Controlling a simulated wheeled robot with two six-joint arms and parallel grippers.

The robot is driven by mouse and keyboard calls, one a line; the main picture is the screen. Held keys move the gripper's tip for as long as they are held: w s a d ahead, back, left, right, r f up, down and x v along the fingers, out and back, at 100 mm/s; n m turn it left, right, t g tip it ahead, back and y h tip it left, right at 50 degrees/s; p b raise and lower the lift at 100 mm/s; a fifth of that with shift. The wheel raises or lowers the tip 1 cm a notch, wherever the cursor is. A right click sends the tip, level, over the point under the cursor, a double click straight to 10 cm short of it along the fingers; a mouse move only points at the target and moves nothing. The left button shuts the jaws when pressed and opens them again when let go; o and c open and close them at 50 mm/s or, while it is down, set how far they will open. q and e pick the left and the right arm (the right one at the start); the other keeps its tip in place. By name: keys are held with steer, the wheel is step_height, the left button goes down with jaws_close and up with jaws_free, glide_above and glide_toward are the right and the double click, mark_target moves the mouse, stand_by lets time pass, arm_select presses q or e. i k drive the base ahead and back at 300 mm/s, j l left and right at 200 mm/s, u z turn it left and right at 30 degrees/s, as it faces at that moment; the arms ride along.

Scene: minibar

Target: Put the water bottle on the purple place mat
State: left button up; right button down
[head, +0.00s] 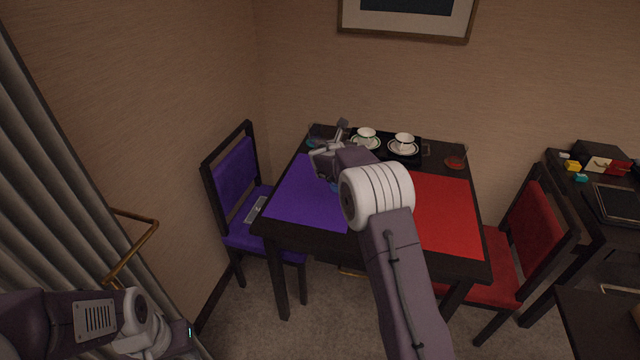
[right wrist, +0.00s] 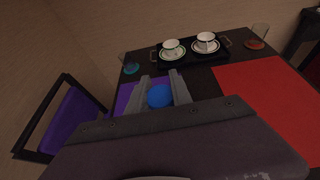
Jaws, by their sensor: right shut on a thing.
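The purple place mat (head: 298,202) covers the left part of the dark table, and a part of it shows in the right wrist view (right wrist: 124,97). My right gripper (head: 328,158) is over the mat's far right part. In the right wrist view its fingers (right wrist: 158,88) are shut on the water bottle, whose round blue top (right wrist: 160,96) shows between them. My arm hides most of the bottle in the head view, so I cannot tell whether its base touches the mat. My left gripper (head: 180,338) is low at the left, away from the table, its fingers unclear.
A black tray (head: 424,155) with two cups on saucers stands at the table's back. A glass with blue (right wrist: 131,66) is at the back left, one with red (head: 456,160) at the back right. A red mat (head: 445,215) covers the right side. Purple and red chairs flank the table.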

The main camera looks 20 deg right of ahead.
mark_target(323, 177)
steer(key=i+l, duration=0.65)
steer(key=i, duration=0.05)
